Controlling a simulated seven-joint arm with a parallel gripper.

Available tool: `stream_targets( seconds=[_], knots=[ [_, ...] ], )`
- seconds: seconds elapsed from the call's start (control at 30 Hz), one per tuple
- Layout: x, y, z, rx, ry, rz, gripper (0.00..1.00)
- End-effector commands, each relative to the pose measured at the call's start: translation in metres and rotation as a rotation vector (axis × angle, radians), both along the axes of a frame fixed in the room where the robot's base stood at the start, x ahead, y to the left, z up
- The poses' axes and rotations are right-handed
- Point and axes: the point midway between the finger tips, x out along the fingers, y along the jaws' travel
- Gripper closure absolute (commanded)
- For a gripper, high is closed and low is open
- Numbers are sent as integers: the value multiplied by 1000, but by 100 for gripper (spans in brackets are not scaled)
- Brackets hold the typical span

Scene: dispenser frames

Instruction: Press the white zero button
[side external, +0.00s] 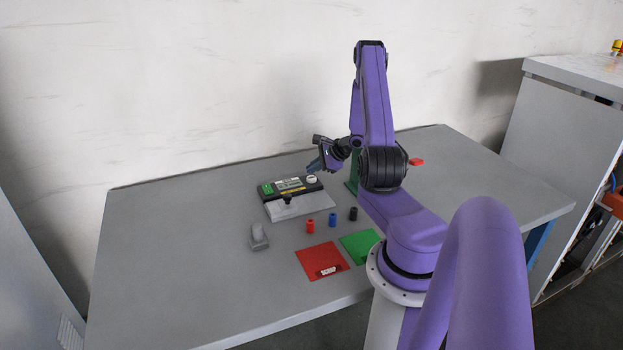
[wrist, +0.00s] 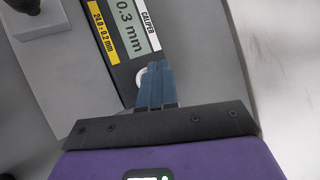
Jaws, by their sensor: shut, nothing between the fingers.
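The white zero button (side external: 312,179) is a round knob at the right end of the dark caliper gauge (side external: 268,198). In the wrist view the button (wrist: 139,77) shows as a pale rim beside my fingers, which hide the rest of it. The gauge's display (wrist: 131,26) reads 0.3 mm there, with a white CALIPER label and a yellow 24.0 ± 0.2 mm label. My gripper (side external: 312,168) is shut and empty, just above the button end of the gauge. Its blue fingers (wrist: 157,68) overlap the button in the wrist view; I cannot tell whether they touch it.
A light plate (side external: 305,208) with a dark knob lies before the gauge. Red (side external: 310,226), blue (side external: 332,220) and black (side external: 353,214) cylinders stand nearer. A grey block (side external: 259,238), a red mat (side external: 314,258) and a green mat (side external: 357,243) are also nearby. The table's left side is clear.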

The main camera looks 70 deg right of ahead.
Motion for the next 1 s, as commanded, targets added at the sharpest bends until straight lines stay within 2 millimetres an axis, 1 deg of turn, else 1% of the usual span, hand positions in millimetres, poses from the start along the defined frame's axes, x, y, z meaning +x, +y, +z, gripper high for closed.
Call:
stream_targets(
  seconds=[0.47, 0.8, 1.0],
  knots=[
    [0, 0, 0, 0, 0, 0, 100],
    [0, 0, -8, 0, 0, 0, 100],
    [0, 0, -8, -1, -1, -1, 100]
  ],
)
